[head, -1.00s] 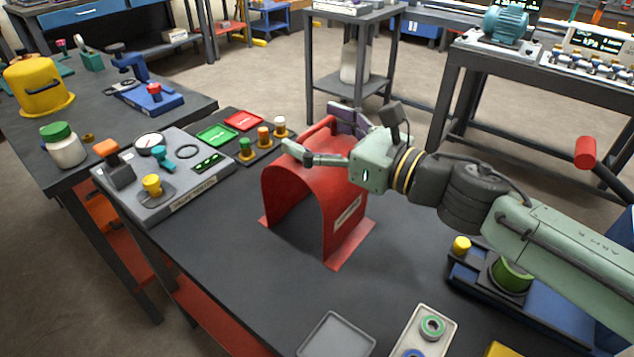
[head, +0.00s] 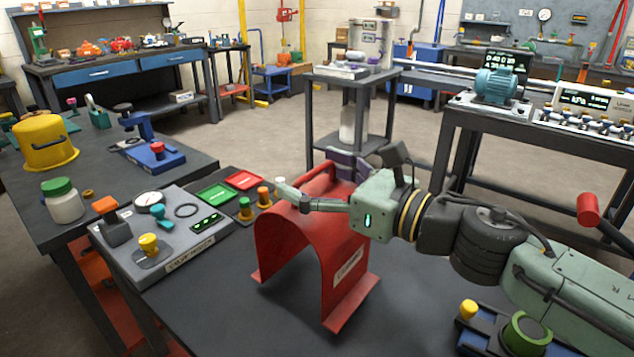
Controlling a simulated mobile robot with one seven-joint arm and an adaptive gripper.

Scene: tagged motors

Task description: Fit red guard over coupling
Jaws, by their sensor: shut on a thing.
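The red guard (head: 345,247) is an arched cover with side flanges, a bar handle on top and a pale label on its side. It is upright over the dark bench and seems slightly raised, though the gap under it is hard to judge. My gripper (head: 322,182) is at its top, shut on the handle; one finger shows in front and the other is partly hidden behind. A teal motor (head: 497,85) sits on a light base on the right-hand bench. I cannot make out the coupling.
A grey gauge panel (head: 170,235) and several coloured buttons (head: 264,197) stand left of the guard.

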